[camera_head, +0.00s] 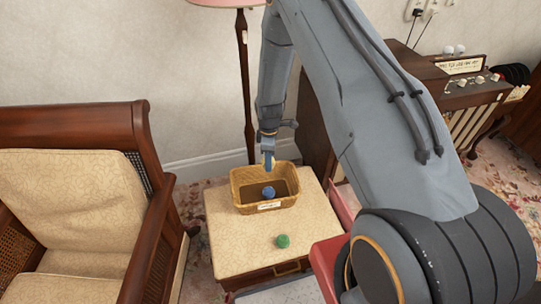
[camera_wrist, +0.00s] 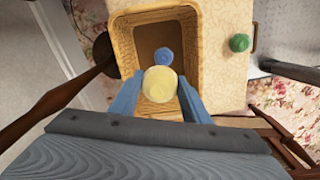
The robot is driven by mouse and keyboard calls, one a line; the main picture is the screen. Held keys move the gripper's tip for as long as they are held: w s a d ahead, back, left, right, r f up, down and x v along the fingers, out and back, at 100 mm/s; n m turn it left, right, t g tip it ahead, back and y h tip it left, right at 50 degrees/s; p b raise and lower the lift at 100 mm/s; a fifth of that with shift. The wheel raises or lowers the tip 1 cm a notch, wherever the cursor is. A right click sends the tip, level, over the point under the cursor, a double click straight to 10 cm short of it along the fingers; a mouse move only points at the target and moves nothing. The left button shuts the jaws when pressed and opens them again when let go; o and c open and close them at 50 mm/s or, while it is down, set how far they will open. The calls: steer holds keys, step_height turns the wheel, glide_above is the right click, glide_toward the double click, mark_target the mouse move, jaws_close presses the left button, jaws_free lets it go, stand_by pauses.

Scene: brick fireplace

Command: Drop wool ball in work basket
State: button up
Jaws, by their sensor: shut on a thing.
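A tan wicker work basket (camera_head: 285,204) with a label on its front stands on a cream-topped side table (camera_head: 235,240). It also shows in the wrist view (camera_wrist: 123,50). A blue wool ball (camera_head: 268,192) lies inside on the basket's dark floor; it also shows in the wrist view (camera_wrist: 163,56). My gripper (camera_wrist: 160,88) is shut on a pale yellow wool ball (camera_wrist: 160,84), held between its blue fingers. In the head view my gripper (camera_head: 267,165) is at the basket's back rim, and the yellow ball cannot be made out. A green wool ball (camera_head: 283,241) sits on the table in front of the basket.
A wooden armchair (camera_head: 75,200) stands to the left. A lamp pole (camera_head: 246,90) rises behind the table. A wooden cabinet with knobs (camera_head: 465,90) is at the back right. The tabletop's front left is clear.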

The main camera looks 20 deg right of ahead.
steer(key=shift+f+n, duration=0.3)
steer(key=shift+f, duration=0.1)
step_height(320, 180, down, 6)
steer(key=shift+r+b, duration=0.15)
steer(key=shift+b, duration=1.1)
steer(key=o, duration=1.1)
steer(key=shift+r+b, duration=0.55)
steer(key=shift+r, duration=3.35)
